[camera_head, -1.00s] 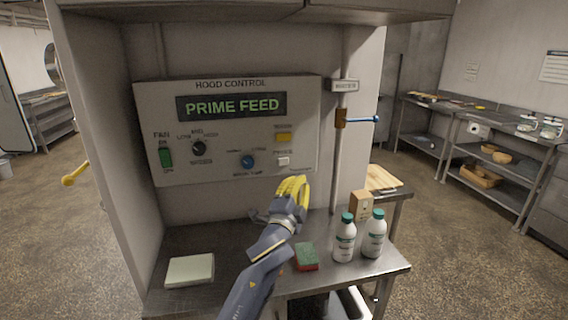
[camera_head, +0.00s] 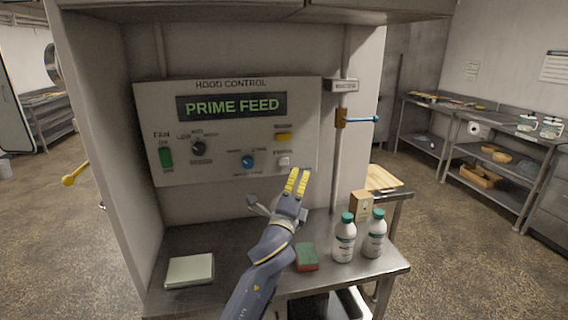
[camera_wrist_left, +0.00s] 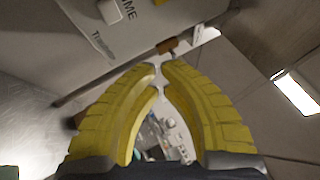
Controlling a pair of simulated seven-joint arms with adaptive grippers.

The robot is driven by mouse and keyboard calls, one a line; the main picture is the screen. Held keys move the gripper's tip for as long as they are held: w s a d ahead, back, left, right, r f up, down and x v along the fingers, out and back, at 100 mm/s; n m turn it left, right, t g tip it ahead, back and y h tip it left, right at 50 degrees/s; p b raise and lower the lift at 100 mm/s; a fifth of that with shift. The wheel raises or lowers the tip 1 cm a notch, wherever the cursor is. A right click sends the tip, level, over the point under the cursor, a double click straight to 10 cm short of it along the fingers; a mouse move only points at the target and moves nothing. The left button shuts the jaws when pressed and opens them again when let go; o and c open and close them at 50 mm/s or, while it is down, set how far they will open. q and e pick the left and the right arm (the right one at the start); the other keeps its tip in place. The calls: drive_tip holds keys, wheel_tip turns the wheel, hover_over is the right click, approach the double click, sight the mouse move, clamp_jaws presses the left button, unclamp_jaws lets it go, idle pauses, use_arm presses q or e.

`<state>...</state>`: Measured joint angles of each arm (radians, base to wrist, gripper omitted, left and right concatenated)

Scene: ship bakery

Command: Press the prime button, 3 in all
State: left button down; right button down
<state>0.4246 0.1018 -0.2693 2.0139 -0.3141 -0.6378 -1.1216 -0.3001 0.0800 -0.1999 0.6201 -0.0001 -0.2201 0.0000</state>
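The hood control panel (camera_head: 225,175) stands upright on the back wall, and its display (camera_head: 231,106) reads PRIME FEED in green. The small white prime button (camera_head: 284,161) is at the panel's lower right, below a yellow button (camera_head: 283,137). My left gripper (camera_head: 299,172) is just below and right of the prime button, apart from it in the picture; I cannot tell its depth from the panel. In the left wrist view, the gripper's yellow fingertips (camera_wrist_left: 160,66) nearly meet with nothing between them, and the white button (camera_wrist_left: 110,12) is at the top left. My right gripper is not visible.
Two white bottles (camera_head: 344,243), a sponge (camera_head: 307,257) and a pale block (camera_head: 190,270) stand on the counter.

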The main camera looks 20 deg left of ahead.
sight(284, 161)
use_arm(q)
drive_tip(key=shift+w, duration=0.1)
drive_tip(key=shift+w+a, duration=0.75)
drive_tip(key=shift+w, duration=0.45)
drive_tip(key=shift+w+a, duration=0.7)
drive_tip(key=shift+w, duration=0.55)
drive_tip(key=shift+w+a, duration=0.75)
drive_tip(key=shift+w, duration=0.45)
drive_tip(key=c, duration=2.1)
unclamp_jaws()
clamp_jaws()
